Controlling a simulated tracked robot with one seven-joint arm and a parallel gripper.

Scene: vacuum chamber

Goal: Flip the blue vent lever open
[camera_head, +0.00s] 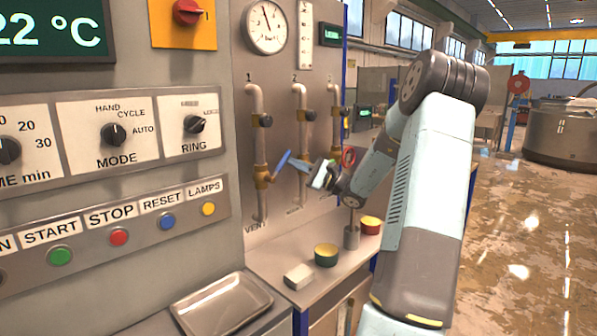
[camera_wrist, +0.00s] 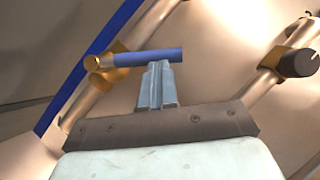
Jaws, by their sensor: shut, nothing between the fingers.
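The blue vent lever (camera_head: 282,160) slants up and to the right from its brass valve (camera_head: 262,176) on the leftmost pipe, above the VENT label. In the wrist view the lever (camera_wrist: 148,57) runs sideways from the brass fitting (camera_wrist: 100,62), across the pipe at an angle. My gripper (camera_head: 294,163) is at the lever from the right. In the wrist view its fingers (camera_wrist: 157,72) are shut together with nothing between them. Their tips meet the lever's edge near its free end; I cannot tell whether they touch it.
Two more pipes with dark knobs (camera_head: 306,116) stand to the right, with a red handwheel (camera_head: 348,157) near my wrist. The control panel (camera_head: 120,275) is on the left.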

